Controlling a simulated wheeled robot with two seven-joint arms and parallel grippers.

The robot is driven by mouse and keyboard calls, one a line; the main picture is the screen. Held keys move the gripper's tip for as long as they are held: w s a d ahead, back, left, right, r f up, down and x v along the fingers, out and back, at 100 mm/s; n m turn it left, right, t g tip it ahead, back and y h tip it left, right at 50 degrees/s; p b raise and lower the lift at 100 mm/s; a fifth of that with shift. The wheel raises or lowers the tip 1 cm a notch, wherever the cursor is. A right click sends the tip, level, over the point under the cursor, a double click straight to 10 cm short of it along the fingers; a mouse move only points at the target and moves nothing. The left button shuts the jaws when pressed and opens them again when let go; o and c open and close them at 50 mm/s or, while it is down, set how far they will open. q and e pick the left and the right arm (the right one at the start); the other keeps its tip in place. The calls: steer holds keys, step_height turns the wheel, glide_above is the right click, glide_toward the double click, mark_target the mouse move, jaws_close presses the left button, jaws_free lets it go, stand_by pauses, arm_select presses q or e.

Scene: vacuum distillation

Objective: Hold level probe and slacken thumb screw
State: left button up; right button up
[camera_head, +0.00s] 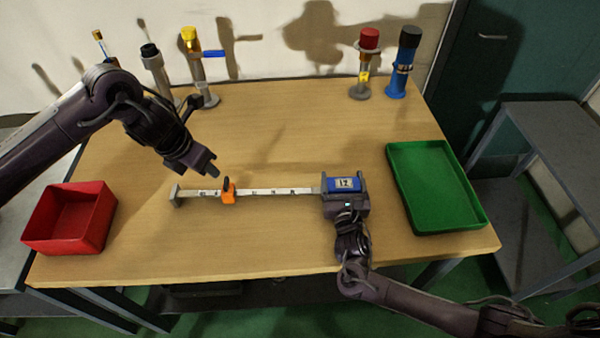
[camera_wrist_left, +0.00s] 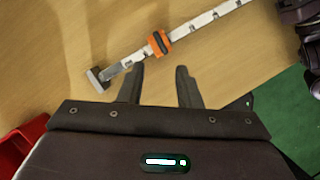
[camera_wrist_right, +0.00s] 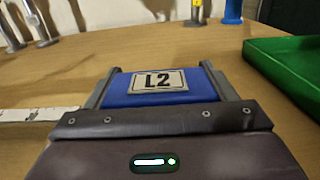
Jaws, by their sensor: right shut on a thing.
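The level probe lies across the middle of the table, with a white marked rod (camera_head: 264,191), a grey foot (camera_head: 177,196) at its left end and a blue head (camera_head: 344,184) labelled L2 at its right end. An orange slider (camera_head: 229,196) with a dark thumb screw (camera_head: 226,183) sits on the rod; it also shows in the left wrist view (camera_wrist_left: 158,42). My right gripper (camera_head: 345,190) is shut on the blue head, one finger on each side in the right wrist view. My left gripper (camera_head: 212,168) is open and empty, above and just left of the slider.
A red bin (camera_head: 72,218) stands at the left and a green tray (camera_head: 432,186) at the right. Several upright instruments stand along the back edge, including a blue one (camera_head: 403,62) and a red-capped one (camera_head: 366,62). The table around the rod is clear.

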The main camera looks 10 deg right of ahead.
mark_target(226, 181)
arm_select(q)
steer(key=w+d+r+n+g+y, duration=0.3)
steer(key=n, duration=0.4)
step_height(226, 181, down, 12)
steer(key=shift+a+r, duration=0.1)
steer(key=shift+a, duration=0.05)
stand_by(0.5)
jaws_close()
